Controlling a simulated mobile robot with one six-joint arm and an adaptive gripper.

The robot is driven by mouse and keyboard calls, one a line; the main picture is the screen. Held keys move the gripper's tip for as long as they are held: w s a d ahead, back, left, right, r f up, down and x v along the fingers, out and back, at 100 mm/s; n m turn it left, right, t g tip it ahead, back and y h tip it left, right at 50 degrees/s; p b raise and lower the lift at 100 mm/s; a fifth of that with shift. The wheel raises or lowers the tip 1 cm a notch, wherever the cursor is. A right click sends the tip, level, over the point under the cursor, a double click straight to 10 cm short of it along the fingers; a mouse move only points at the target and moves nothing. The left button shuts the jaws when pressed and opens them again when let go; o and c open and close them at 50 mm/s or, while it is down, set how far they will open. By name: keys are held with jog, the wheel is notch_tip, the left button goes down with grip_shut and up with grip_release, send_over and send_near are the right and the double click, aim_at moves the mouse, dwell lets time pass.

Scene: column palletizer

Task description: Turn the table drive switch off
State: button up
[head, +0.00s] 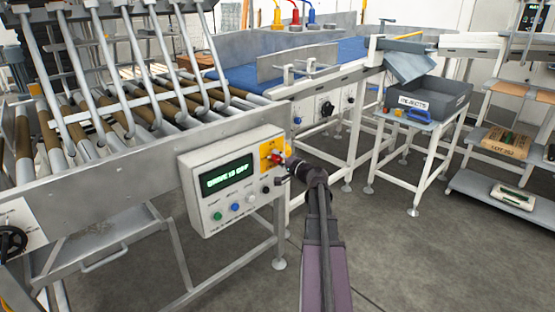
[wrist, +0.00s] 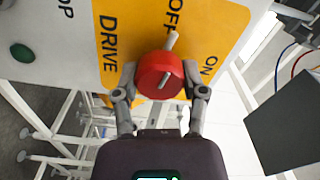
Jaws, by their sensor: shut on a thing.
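The table drive switch (wrist: 160,75) is a red rotary knob with a grey lever on a yellow plate. The plate (wrist: 110,40) reads DRIVE, OFF and ON, and the lever's upper end points toward OFF in the wrist view. My gripper (wrist: 160,88) is shut on the red knob, one finger on each side. In the head view the red switch (head: 275,157) sits at the upper right of the control box (head: 232,215), partly hidden by my gripper (head: 287,164).
Green (head: 217,216), blue (head: 234,208) and pale buttons line the box below the display. A roller table (head: 100,180) stands behind it. A grey REJECTS bin (head: 440,97) is on a stand to the right. The floor at front right is clear.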

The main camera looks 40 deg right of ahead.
jog(key=shift+n, duration=1)
jog(key=o, duration=1.1)
jog(key=shift+o, duration=0.2)
jog(key=shift+s, duration=0.1)
jog(key=s+d, duration=0.1)
jog(key=s, duration=1)
jog(key=shift+s, duration=0.35)
